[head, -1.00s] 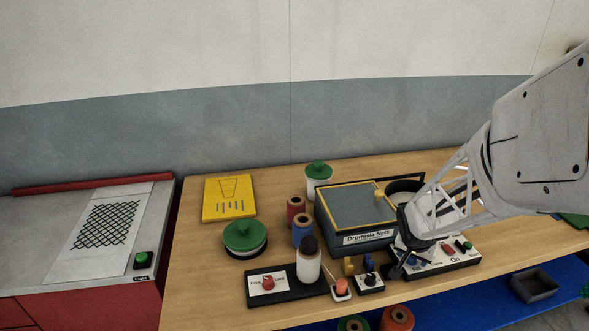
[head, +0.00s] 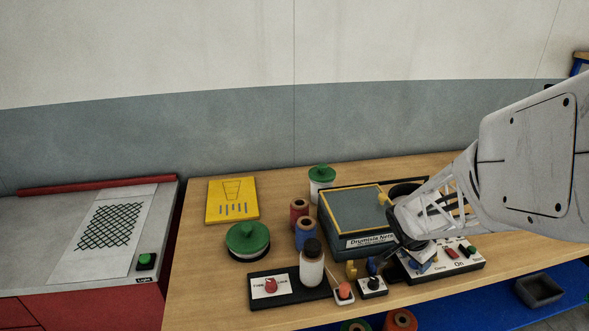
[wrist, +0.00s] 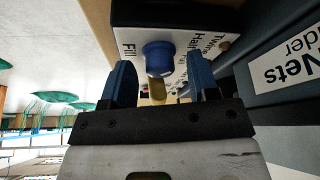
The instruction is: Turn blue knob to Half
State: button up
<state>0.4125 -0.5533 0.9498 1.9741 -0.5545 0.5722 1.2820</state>
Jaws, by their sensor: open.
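The blue knob (wrist: 159,58) stands on a white-faced panel (wrist: 125,28) in the wrist view, near the printed words "Fill" and "Half". My gripper (wrist: 160,82) is open, with one blue finger on each side of the knob. Gaps show beside the knob, so the fingers appear apart from it. A yellow piece shows just below the knob; I cannot tell whether it is part of it. In the head view, my gripper (head: 408,248) is over the left part of the control panel (head: 447,266) and hides that part, so the knob's setting is not readable there.
The "Drumisla Nets" box (head: 352,215) stands close behind the panel. The table's front edge is near.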

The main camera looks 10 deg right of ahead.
jog(key=shift+w+m+g, duration=0.1)
jog(key=shift+m+g, duration=0.6)
jog(key=shift+m, duration=1)
jog(key=shift+a+r, duration=0.1)
jog(key=shift+r, duration=0.05)
jog(key=s+a+r+n+t+y, duration=0.1)
jog(key=s+a+r+n, duration=0.4)
jog(key=a+r, duration=0.4)
jog(key=s+a+r+n+t+y, duration=0.1)
jog(key=s+a+r+n+y, duration=0.1)
jog(key=s+a+r+n, duration=0.4)
jog(key=shift+s+a+r+n, duration=0.15)
jog(key=shift+a+r+n, duration=1.05)
jog(key=shift+a+r, duration=1.35)
jog(key=shift+a+f, duration=0.25)
